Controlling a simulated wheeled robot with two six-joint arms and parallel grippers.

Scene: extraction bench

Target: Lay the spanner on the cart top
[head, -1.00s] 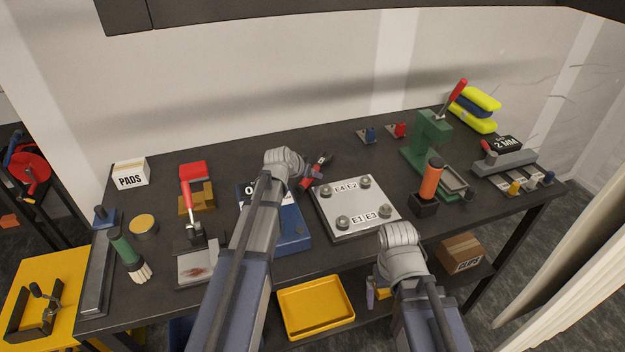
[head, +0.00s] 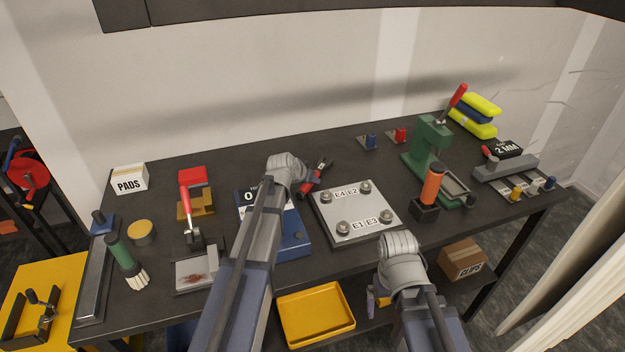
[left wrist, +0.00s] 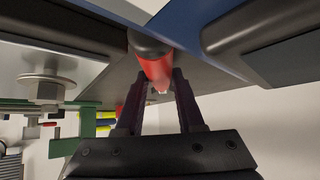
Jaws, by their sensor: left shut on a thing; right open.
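A tool with red handles and a dark head (head: 316,177) shows just beyond my left wrist, between the blue box and the bolted plate. It looks more like pliers than a spanner; I make out no other spanner. In the left wrist view, my left gripper (left wrist: 158,82) is shut on a red handle with a black end (left wrist: 155,66). I cannot tell whether the tool is clear of the bench. My right gripper (head: 378,298) is open, mostly hidden below its wrist at the bench's front edge. A yellow surface at the lower left, apparently the cart top (head: 66,277), carries a dark clamp.
A green press (head: 430,140) and an orange-handled tool (head: 432,182) stand further right. A red-handled clamp (head: 190,205) and brush (head: 122,255) are left. A yellow tray (head: 316,313) sits below.

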